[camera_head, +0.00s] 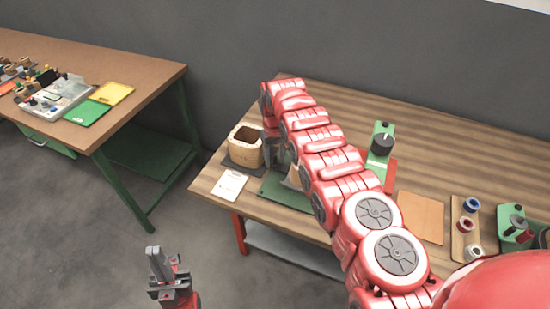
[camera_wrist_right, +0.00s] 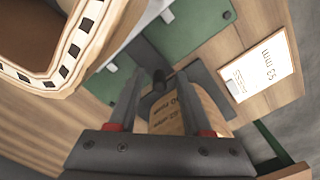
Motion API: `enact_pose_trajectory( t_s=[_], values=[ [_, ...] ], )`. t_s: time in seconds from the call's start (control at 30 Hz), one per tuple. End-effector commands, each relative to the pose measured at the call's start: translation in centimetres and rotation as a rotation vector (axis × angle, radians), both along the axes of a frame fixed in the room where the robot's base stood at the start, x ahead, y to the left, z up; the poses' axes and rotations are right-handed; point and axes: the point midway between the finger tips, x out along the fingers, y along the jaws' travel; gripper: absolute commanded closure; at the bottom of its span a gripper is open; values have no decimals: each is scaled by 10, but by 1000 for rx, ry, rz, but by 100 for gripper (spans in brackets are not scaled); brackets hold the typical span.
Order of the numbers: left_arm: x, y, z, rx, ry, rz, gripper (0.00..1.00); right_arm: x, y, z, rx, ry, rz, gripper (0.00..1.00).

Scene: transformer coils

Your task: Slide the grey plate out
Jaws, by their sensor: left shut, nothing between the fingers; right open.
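A dark grey plate (camera_head: 257,173) lies on the right table, mostly covered by a wooden box-like coil former (camera_head: 240,153). The former's open top and slotted rim (camera_wrist_right: 85,45) show large in the right wrist view. My right gripper (camera_head: 279,152) is just right of the former, partly hidden by my arm. In the wrist view its fingers (camera_wrist_right: 165,92) are apart, with a tan piece with printed text (camera_wrist_right: 195,108) showing beyond and between them. I cannot tell whether it touches them. My left gripper (camera_head: 158,252) is shut and empty, over the floor in front of the table.
A white card (camera_head: 229,186) marked 53 mm in the wrist view (camera_wrist_right: 258,72) lies in front. A green mat (camera_head: 286,195) is under my right arm. Further right are a green device (camera_head: 380,150), an orange sheet (camera_head: 420,216) and a spool tray (camera_head: 458,240). Another table (camera_head: 140,80) stands left.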

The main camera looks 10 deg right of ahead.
Motion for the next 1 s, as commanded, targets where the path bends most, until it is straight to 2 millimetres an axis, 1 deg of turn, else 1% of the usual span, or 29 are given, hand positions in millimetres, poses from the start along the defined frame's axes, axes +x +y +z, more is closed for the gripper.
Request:
enact_pose_trajectory(
  t_s=[0.07,0.2,0.27,0.37,0.4,0.53,0.6,0.67,0.7,0.83,1.0],
  values=[
    [0,0,2,0,0,0,100,1,0,8,1,-3,0,51],
    [0,0,9,0,0,0,100,2,-3,35,-1,-6,-2,51],
    [0,0,2,0,0,0,100,2,-1,42,-1,-5,0,51],
    [0,0,-5,0,0,0,100,1,-1,65,-2,-4,-1,51],
    [0,0,-8,0,0,0,100,2,-1,76,-3,-7,-1,51],
    [0,0,-17,0,0,0,100,2,1,111,0,-7,1,51],
    [0,0,-15,0,0,0,100,2,3,131,1,-7,3,51],
    [0,0,-16,0,0,0,100,1,2,144,2,-6,1,51],
    [0,0,-8,0,0,0,100,0,2,155,1,-2,2,51],
    [0,0,1,0,0,0,100,0,1,168,0,0,0,51],
    [0,0,4,0,0,0,100,0,0,173,-1,0,-1,51]
  ],
)
